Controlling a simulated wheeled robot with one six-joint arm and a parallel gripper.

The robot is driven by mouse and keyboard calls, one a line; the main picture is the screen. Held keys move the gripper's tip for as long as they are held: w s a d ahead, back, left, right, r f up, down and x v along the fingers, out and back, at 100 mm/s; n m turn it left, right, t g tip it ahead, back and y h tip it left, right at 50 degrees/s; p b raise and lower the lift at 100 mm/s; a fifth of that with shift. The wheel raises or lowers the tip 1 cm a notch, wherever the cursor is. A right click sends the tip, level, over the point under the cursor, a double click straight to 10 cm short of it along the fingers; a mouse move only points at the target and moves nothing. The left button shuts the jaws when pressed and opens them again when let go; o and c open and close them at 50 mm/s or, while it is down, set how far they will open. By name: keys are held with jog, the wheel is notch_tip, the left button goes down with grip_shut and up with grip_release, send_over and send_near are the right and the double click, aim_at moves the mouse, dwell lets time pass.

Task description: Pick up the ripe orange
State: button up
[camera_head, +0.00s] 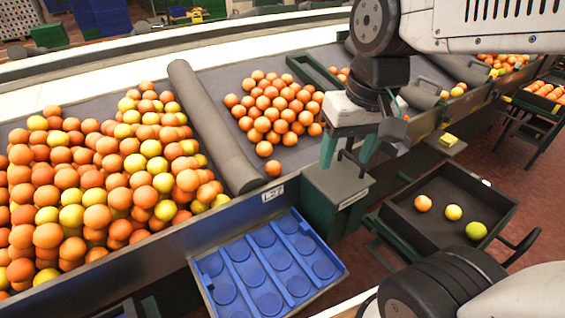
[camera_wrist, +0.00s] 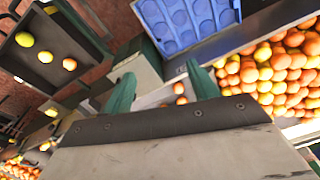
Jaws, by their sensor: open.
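My gripper (camera_head: 346,160) is open and empty, held above the grey box at the conveyor's near edge. In the wrist view its two green fingers (camera_wrist: 163,84) are spread apart. A loose orange (camera_head: 273,168) lies near the end of the dark roller, and another (camera_head: 264,149) lies just behind it. Two small oranges (camera_wrist: 180,88) show between the fingers in the wrist view, farther off. A dark tray (camera_head: 405,222) at right holds one orange fruit (camera_head: 423,203), a yellow one (camera_head: 453,212) and a yellow-green one (camera_head: 476,230). I cannot tell which orange is meant.
A blue tray (camera_head: 238,246) with empty round recesses stands in front of the conveyor. Mixed orange and yellow fruit (camera_head: 100,190) fills the left belt. A dark roller (camera_head: 212,125) separates it from an orange pile (camera_head: 275,105). The grey box (camera_head: 337,190) is close below my gripper.

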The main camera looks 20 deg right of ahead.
jog(key=w+f+m+y, duration=0.1)
jog(key=w+f+m, duration=0.25)
jog(key=w, duration=0.85)
jog(key=m+t, duration=0.1)
jog(key=m, duration=0.4)
send_over(276, 163)
jog(key=s+d, duration=0.1)
jog(key=shift+y, duration=0.3)
notch_tip(276, 163, down, 18)
jog(key=shift+r, duration=0.25)
jog(key=x, duration=0.8)
jog(key=shift+s+d, duration=0.15)
jog(key=shift+s, duration=0.05)
jog(key=shift+c, duration=0.3)
jog(key=c, duration=0.7)
